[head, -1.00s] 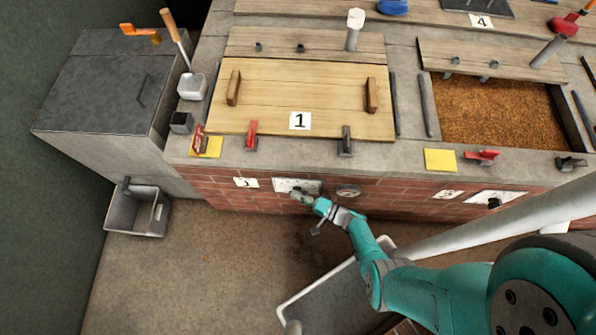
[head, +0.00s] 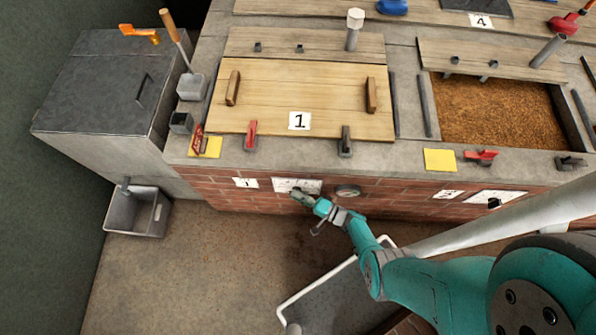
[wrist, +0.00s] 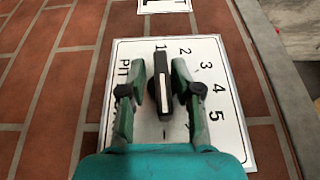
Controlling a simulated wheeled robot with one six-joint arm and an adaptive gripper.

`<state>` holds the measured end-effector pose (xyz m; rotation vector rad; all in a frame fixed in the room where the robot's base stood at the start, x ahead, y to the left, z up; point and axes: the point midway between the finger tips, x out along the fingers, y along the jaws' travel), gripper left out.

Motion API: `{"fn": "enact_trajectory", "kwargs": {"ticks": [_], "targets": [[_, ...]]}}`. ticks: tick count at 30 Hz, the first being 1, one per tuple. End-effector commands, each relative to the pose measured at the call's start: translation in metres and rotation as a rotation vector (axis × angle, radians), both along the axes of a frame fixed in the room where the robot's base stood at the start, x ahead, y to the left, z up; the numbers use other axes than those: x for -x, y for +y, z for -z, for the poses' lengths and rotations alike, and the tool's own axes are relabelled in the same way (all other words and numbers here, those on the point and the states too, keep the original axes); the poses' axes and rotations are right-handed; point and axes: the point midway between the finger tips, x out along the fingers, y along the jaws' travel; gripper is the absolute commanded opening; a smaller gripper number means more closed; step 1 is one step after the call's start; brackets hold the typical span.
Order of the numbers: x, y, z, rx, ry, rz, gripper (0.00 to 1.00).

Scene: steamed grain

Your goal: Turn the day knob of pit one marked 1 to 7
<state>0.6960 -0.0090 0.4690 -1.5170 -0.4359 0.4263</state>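The day knob (wrist: 163,85) of pit one is a black bar with a white line on a white number plate (wrist: 218,75). Its upper end points at the 1. The numbers 1 to 5 show; the lower plate is hidden by my gripper. My gripper (wrist: 160,86) is open, with one finger on each side of the knob. A gap shows on the left; I cannot tell whether the right finger touches. In the head view my gripper (head: 299,197) is at the plate (head: 284,184) on the brick front below the lid marked 1 (head: 270,90).
A round gauge (head: 348,190) is on the bricks just right of the plate, and a small label (head: 245,183) is to its left. Red and black levers stand on the ledge above. A grey basin (head: 138,212) is at the left. A white-railed cart (head: 330,285) stands below my arm.

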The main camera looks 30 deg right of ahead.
Motion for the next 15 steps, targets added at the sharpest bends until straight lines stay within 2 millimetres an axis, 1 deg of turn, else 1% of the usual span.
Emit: {"fn": "enact_trajectory", "kwargs": {"ticks": [1, 15], "targets": [[-0.0087, -0.008, -0.0054, 0.005, -0.013, 0.013, 0.4], [-0.0063, -0.0096, -0.0059, 0.004, -0.016, 0.013, 0.4]]}}
